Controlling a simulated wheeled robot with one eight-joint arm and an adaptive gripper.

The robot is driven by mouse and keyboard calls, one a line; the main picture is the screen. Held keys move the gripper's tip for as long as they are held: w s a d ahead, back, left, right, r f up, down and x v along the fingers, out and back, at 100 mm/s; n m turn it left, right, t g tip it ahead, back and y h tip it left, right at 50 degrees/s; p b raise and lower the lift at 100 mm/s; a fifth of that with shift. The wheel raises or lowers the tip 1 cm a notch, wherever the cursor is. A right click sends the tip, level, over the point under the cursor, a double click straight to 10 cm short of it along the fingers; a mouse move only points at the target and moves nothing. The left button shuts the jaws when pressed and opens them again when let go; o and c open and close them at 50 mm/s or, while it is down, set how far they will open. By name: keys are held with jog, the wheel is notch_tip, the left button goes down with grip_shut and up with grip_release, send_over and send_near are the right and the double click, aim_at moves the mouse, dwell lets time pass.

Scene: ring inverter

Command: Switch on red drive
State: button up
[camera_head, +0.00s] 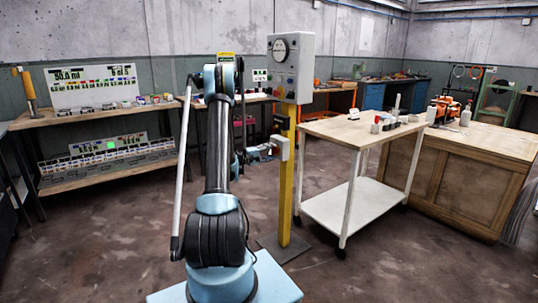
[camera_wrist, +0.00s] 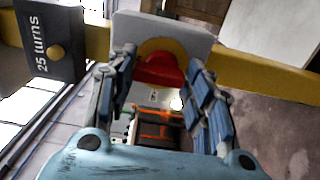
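A red knob (camera_wrist: 158,70) sits on a yellow disc (camera_wrist: 160,47) on a light grey box (camera_wrist: 192,38), which is fixed to a yellow post (camera_wrist: 245,66). My gripper (camera_wrist: 160,66) is open, with one finger on each side of the red knob. I cannot tell whether the fingers touch it. In the head view the grey box (camera_head: 280,147) is partway up the yellow post (camera_head: 286,205).
A dark "25 turns" box (camera_wrist: 50,40) with a brass knob is on the same post. A grey panel (camera_head: 291,66) with a dial tops the post. A wheeled table (camera_head: 345,132) stands to the right and a workbench (camera_head: 60,118) to the left. Floor between is open.

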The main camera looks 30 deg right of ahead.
jog(key=shift+o, duration=1.3)
jog(key=a, duration=1.2)
jog(key=shift+s, duration=0.4)
